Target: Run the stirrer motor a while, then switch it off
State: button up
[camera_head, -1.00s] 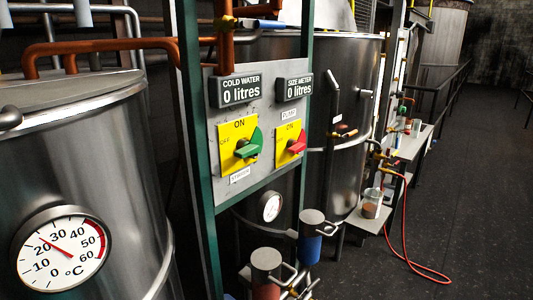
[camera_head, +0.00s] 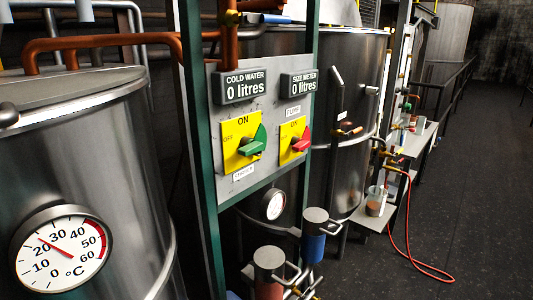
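The control panel (camera_head: 275,121) stands in a green frame in the middle of the view. The stirrer switch (camera_head: 250,147), a green knob on a yellow plate with ON and OFF marks, is on its left side; the label below it is too small to read surely. Its handle points sideways to the right. To its right is a second switch labelled PUMP (camera_head: 299,145), with a red knob on a yellow plate, also pointing sideways. My gripper is not in view. No stirrer motor can be made out.
A steel vat (camera_head: 82,160) with a temperature dial (camera_head: 62,254) near 23 stands at the left. Another vat (camera_head: 345,165) stands behind the panel. Two small cylinders (camera_head: 314,235) are below the panel. A red hose (camera_head: 408,254) lies on the dark floor, which is clear at right.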

aim_at(260, 139)
jog(key=z, duration=0.1)
jog(key=k, duration=1.75)
jog(key=u, duration=1.1)
jog(key=i, duration=1)
jog(key=u, duration=0.1)
